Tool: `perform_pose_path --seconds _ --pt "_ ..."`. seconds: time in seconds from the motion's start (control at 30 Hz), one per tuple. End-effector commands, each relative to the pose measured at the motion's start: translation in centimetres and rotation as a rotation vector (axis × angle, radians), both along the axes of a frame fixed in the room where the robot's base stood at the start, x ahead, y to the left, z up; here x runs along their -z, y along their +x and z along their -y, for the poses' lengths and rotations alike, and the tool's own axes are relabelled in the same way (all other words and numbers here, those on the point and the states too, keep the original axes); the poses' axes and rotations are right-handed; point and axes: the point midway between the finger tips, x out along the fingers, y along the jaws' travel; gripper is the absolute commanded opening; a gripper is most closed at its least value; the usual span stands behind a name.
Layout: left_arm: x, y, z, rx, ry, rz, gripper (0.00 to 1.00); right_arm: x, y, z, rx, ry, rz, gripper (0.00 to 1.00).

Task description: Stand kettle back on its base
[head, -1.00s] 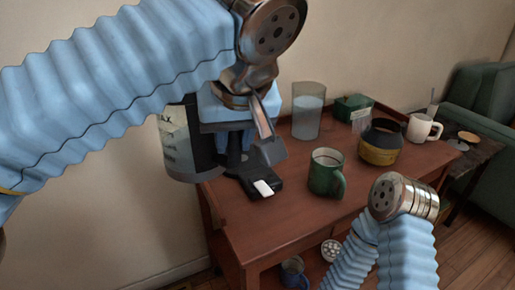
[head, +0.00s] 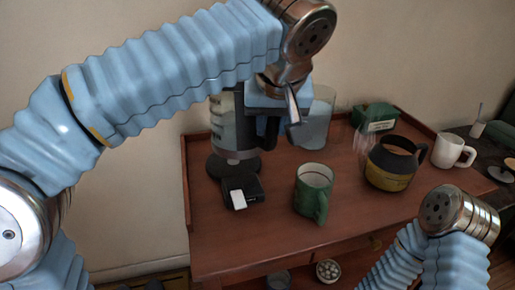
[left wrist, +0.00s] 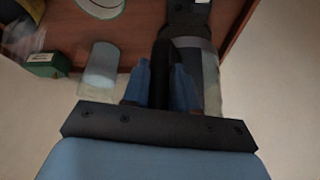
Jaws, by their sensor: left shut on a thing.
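The kettle (head: 226,125), a clear-sided body with a grey lower band, hangs upright in my left gripper (head: 270,128). In the left wrist view the fingers (left wrist: 160,85) are shut on its black handle (left wrist: 161,58), and the kettle body (left wrist: 210,75) shows to the right. The black base (head: 217,169) has a round plate and a boxy front with a white switch (head: 238,200). The kettle's bottom is over the round plate; I cannot tell whether it touches. My right arm shows at lower right, but its gripper is out of view.
A green mug (head: 311,192) stands right of the base. A clear water-filled jug (head: 318,120) stands behind. Farther right are a black-and-yellow pot (head: 388,168), green box (head: 376,114) and white mug (head: 446,152). The wooden table (head: 222,235) is clear in front.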

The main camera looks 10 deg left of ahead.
Motion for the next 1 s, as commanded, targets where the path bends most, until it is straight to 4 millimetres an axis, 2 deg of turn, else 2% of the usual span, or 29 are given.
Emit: perform_pose_path --seconds 0.1,0.2,0.37,0.57,0.8,1.0 --pt "1.6 2.5 -1.3 -0.003 0.001 0.001 0.00 0.1 0.0 0.0 0.000 0.000 0.000 0.00" --pt "3.5 3.7 -1.9 0.000 0.001 0.002 0.00 0.4 0.0 0.0 0.001 0.000 0.000 0.00" --pt "5.3 5.2 -2.6 0.001 0.001 0.004 0.00 0.5 0.0 0.0 0.001 -0.001 0.000 0.00" --pt "6.4 6.0 -3.0 0.001 0.001 0.004 0.00 0.6 0.0 0.1 0.001 -0.001 0.000 0.00" --pt "9.5 6.3 -3.1 0.001 0.000 0.004 0.00 1.1 0.0 0.1 0.002 -0.001 0.000 0.00" --pt "9.7 6.3 -3.1 0.002 -0.001 0.005 0.00 1.0 0.0 0.1 0.002 -0.001 0.000 0.00"
